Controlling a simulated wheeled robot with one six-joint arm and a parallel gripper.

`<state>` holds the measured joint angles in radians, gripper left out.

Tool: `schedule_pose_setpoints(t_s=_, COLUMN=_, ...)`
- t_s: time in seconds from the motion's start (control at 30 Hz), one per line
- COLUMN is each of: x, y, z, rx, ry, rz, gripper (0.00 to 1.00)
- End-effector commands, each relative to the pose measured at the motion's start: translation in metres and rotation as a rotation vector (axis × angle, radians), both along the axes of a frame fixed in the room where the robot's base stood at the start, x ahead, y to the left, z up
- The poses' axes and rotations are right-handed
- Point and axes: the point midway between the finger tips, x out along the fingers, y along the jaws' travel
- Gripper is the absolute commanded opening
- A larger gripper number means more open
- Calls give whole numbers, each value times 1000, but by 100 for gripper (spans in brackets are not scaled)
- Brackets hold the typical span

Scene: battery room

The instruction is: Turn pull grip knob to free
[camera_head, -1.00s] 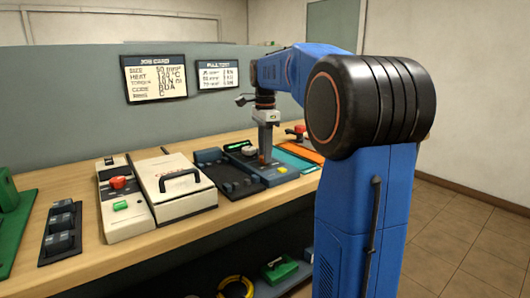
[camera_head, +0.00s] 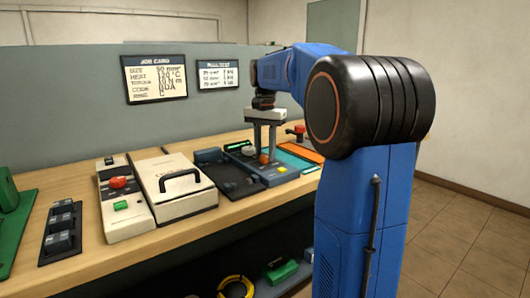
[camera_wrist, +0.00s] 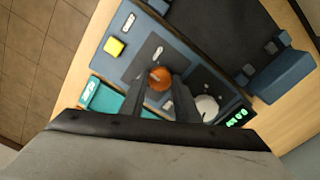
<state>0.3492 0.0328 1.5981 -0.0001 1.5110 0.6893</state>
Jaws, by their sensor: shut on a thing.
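The orange round knob (camera_wrist: 159,78), which I take as the pull grip knob, sits on a blue-grey tester (camera_wrist: 128,67) and has a light pointer mark. In the head view the knob (camera_head: 264,158) shows low between my fingers. My gripper (camera_wrist: 166,88) points down at the tester with one finger on each side of the knob, shut on it. In the head view my gripper (camera_head: 265,155) shows both fingers side by side. Small marks surround the knob; their wording is too small to read.
On the tester are a yellow button (camera_wrist: 114,46), a white round dial (camera_wrist: 206,107) and a green display (camera_wrist: 237,117). A white lidded case (camera_head: 190,200) and a box with a red knob (camera_head: 117,183) stand to the left. An orange mat (camera_head: 301,147) lies to the right.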

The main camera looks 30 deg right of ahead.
Motion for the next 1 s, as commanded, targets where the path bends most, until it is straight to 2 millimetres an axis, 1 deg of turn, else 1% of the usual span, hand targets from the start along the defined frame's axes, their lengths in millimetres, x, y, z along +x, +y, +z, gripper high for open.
schedule_pose_setpoints(t_s=0.6, x=1, y=0, z=1, rx=-1, ry=-2, rz=562, gripper=6)
schedule_pose_setpoints(t_s=0.8, x=1, y=1, z=1, rx=-1, ry=-2, rz=694, gripper=6)
schedule_pose_setpoints(t_s=1.0, x=1, y=1, z=1, rx=-1, ry=-2, rz=778, gripper=6)
